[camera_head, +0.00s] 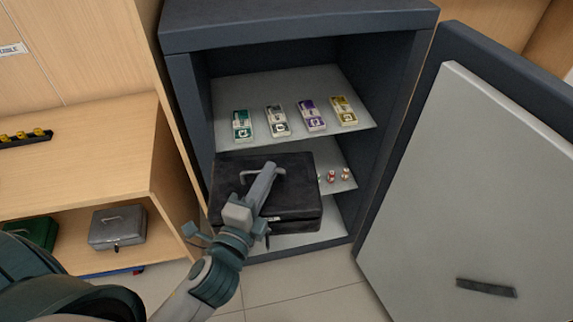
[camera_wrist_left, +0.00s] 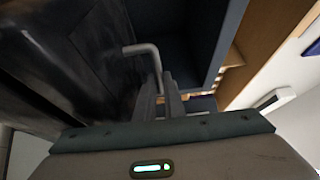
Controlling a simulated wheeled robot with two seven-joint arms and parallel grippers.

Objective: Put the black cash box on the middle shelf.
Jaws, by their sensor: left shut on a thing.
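The black cash box (camera_head: 292,196) has a grey handle on its lid and is in front of the open safe, at the height of the middle shelf (camera_head: 338,181). My left gripper (camera_head: 266,176) is shut on the handle of the box. In the left wrist view, the left gripper (camera_wrist_left: 165,100) is at the grey handle, and the dark side of the cash box (camera_wrist_left: 70,60) fills the left. The box hides most of the middle shelf. I cannot tell whether the box touches the shelf. My right gripper is not in view.
Several colored banded packs (camera_head: 311,116) lie on the upper shelf (camera_head: 292,86). Small red and white items (camera_head: 338,175) are on the middle shelf, right of the box. The safe door (camera_head: 470,180) stands open at right. A silver cash box (camera_head: 118,227) and a green one (camera_head: 30,233) are in the left cabinet.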

